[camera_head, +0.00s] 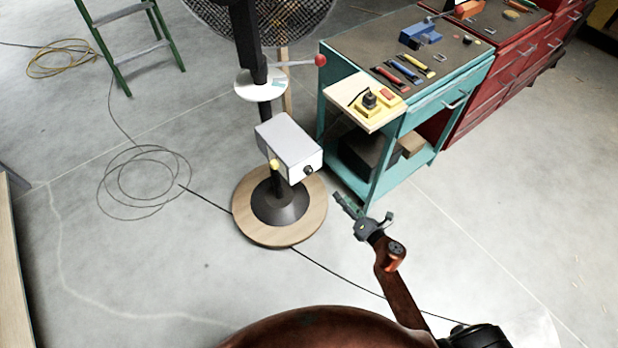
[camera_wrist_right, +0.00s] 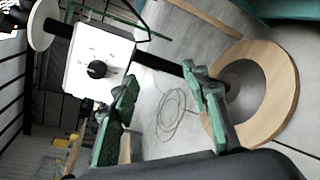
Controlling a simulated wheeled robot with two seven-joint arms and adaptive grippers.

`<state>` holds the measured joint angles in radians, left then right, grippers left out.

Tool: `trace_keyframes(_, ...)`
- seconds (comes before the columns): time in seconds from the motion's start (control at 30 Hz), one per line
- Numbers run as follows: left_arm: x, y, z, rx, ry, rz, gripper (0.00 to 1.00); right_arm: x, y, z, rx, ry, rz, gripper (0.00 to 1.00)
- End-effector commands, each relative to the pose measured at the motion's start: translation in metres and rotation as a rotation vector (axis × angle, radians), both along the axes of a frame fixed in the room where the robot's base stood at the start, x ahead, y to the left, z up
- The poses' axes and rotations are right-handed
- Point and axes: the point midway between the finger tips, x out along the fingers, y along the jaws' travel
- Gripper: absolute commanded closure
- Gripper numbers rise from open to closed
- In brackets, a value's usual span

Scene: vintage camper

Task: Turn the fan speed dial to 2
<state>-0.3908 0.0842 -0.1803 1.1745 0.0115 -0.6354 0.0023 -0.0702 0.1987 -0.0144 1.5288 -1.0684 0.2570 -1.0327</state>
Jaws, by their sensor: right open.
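The fan's control box (camera_head: 287,140) is a white box on the fan's black pole. A black round dial (camera_head: 308,170) sits on its front face, and a yellow knob (camera_head: 274,164) is on its left side. In the right wrist view the dial (camera_wrist_right: 97,69) faces the camera, with small marks around it too small to read. My right gripper (camera_head: 358,209), with green fingers, is open and empty, to the right of and below the box in the head view. In the right wrist view its fingers (camera_wrist_right: 160,76) are apart from the dial. My left gripper is not in view.
The fan's round wooden base (camera_head: 240,222) stands on the floor, with a cable running past it. A white disc (camera_head: 250,90) and a red-tipped lever (camera_head: 320,61) are above the box. A teal workbench (camera_head: 340,60) with tools stands close on the right.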

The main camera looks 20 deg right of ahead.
Motion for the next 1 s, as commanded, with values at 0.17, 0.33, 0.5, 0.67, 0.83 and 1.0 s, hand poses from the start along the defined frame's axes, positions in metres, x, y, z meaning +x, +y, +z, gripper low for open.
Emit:
trace_keyframes(0.17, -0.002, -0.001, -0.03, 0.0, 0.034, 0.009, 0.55, 0.017, 0.039, 0.047, -0.394, -0.243, 0.158, 0.58)
trace_keyframes(0.33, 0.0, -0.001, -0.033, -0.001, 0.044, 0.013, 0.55, 0.018, 0.057, 0.073, -0.58, -0.353, 0.215, 0.58)
trace_keyframes(0.5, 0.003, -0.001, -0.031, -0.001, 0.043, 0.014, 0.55, 0.03, 0.065, 0.082, -0.616, -0.377, 0.224, 0.58)
trace_keyframes(0.67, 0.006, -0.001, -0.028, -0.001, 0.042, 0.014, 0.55, 0.054, 0.075, 0.081, -0.612, -0.375, 0.222, 0.58)
trace_keyframes(0.83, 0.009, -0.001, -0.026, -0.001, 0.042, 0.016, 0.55, 0.076, 0.084, 0.081, -0.611, -0.374, 0.222, 0.58)
trace_keyframes(1.0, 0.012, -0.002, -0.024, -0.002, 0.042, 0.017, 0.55, 0.087, 0.089, 0.08, -0.61, -0.372, 0.222, 0.58)
